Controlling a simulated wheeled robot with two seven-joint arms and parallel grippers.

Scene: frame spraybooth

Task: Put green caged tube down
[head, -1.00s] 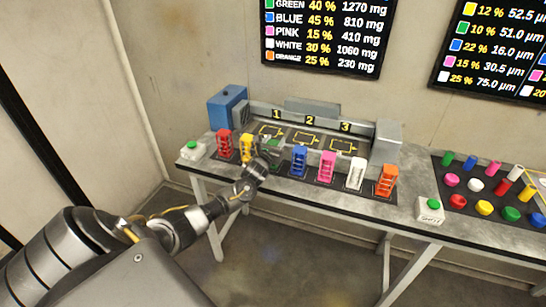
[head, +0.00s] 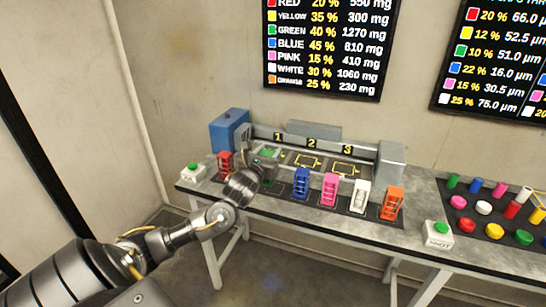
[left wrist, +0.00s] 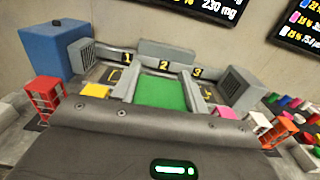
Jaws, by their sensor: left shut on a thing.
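The green caged tube (head: 266,153) is held in my left gripper (head: 262,162), above the row of tubes and in front of the numbered bays. In the left wrist view the tube's green top (left wrist: 162,92) fills the space between the two fingers, lined up below the number 2 plate (left wrist: 163,65). The gripper is shut on it. The bays marked 2 (head: 306,161) and 3 (head: 344,169) show empty yellow outlines. Bay 1 is partly hidden. My right gripper is not in view.
Red (head: 225,162), blue (head: 301,182), pink (head: 329,188), white (head: 361,195) and orange (head: 391,203) caged tubes stand along the front mat. The yellow one (left wrist: 95,90) shows left of my gripper in the left wrist view. A blue box (head: 229,131) and grey block (head: 390,165) flank the bays.

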